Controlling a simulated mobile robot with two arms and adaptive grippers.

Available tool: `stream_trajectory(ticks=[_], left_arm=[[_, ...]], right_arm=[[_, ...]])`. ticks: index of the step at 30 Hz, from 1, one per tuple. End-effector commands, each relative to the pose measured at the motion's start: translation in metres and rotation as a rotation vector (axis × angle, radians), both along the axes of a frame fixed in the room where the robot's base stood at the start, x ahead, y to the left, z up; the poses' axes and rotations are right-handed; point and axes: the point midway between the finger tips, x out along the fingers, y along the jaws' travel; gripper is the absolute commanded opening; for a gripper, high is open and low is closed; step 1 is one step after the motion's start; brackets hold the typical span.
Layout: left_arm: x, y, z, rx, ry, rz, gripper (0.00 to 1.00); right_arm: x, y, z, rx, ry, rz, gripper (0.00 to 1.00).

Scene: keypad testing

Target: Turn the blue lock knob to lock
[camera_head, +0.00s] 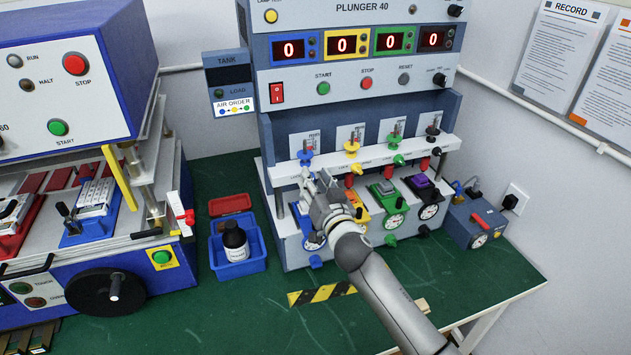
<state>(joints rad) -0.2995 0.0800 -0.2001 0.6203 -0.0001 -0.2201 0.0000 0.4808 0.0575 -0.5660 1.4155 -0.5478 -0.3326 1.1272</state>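The blue station is the leftmost on the grey plunger tester (357,81). A blue knob (305,157) stands upright at the left end of its white rail, and another blue knob (315,261) sits low on the front below. I cannot tell from the small labels which one is the lock knob. My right gripper (308,180) reaches up from the lower right, with its fingertips just below the upper blue knob. Whether they touch anything is unclear. Its fingers are small and seen from behind, so the gap is hidden. My gripper and arm cover much of the blue station. My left gripper is out of view.
Yellow, green and black stations continue to the right, with a blue gauge box (474,221) beyond. A blue bin (238,262) with a dark bottle (235,240) stands left of the tester. A large blue machine (62,85) fills the left. The green bench (400,290) is mostly clear in front.

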Motion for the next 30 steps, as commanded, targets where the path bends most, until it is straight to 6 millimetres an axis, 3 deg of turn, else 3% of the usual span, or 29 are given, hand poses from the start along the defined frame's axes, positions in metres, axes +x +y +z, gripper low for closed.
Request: stream_trajectory(ticks=[1, 8, 20, 30], left_arm=[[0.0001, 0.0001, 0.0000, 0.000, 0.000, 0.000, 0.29], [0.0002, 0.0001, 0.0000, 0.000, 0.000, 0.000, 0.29], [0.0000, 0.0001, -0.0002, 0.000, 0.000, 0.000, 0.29], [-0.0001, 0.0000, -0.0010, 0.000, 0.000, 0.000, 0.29]], right_arm=[[-0.0001, 0.0001, 0.0000, 0.000, 0.000, 0.000, 0.30], [-0.0001, -0.0002, 0.0001, 0.000, 0.000, 0.000, 0.01], [-0.0001, 0.0002, 0.0007, -0.024, -0.009, 0.000, 0.00], [-0.0006, 0.0027, 0.0019, -0.214, -0.073, -0.001, 0.00]])
